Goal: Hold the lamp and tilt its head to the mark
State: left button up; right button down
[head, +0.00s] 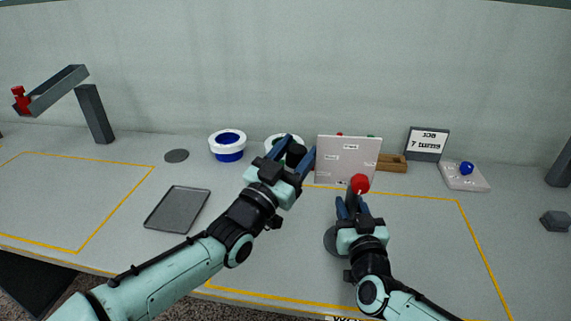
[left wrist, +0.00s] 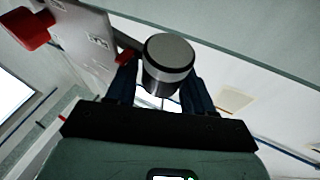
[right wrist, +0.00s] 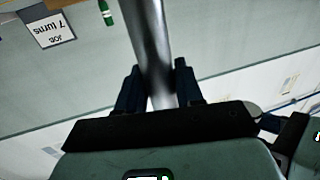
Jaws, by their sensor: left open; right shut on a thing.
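The lamp's grey post shows between the fingers of my right gripper (right wrist: 155,90) in the right wrist view. In the head view, my right gripper (head: 352,203) is shut on this post, below a red knob (head: 360,184). A grey round base (head: 330,240) is partly hidden by that gripper. A dark cylinder (head: 296,154), seemingly the lamp head, lies between the fingers of my open left gripper (head: 291,153). In the left wrist view the cylinder (left wrist: 168,68) has a pale round face. I cannot tell whether the fingers touch it. A pale panel (head: 347,155) with small labels stands behind the lamp.
A grey tray (head: 178,209) lies left of my left arm. A "JOB 7 turns" sign (head: 428,143), a wooden holder (head: 392,163) and a plate with a blue knob (head: 466,172) are at the back right.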

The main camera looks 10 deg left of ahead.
pick_arm(q)
jog(key=v, duration=1.2)
jog(key=shift+r, duration=0.1)
jog(key=shift+w+m, duration=0.2)
jog(key=shift+m, duration=0.1)
jog(key=c, duration=0.8)
jog(key=f+m+h, duration=0.1)
jog(key=m, duration=0.1)
jog(key=w+a+f+m, duration=0.1)
jog(key=m, duration=0.1)
jog(key=a+f+m+h, duration=0.1)
jog(key=m, duration=0.1)
jog(key=shift+w+a+m+h, duration=0.25)
jog(key=shift+w+m+h, duration=0.05)
jog(key=shift+w, duration=0.1)
grip_shut()
notch_tip(320, 180, down, 4)
jog(key=a+m+g+h, duration=0.2)
jog(key=m+h, duration=0.3)
jog(key=m, duration=0.3)
jog(key=x, duration=0.9)
jog(key=shift+d+r, duration=0.15)
jog(key=shift+d, duration=0.15)
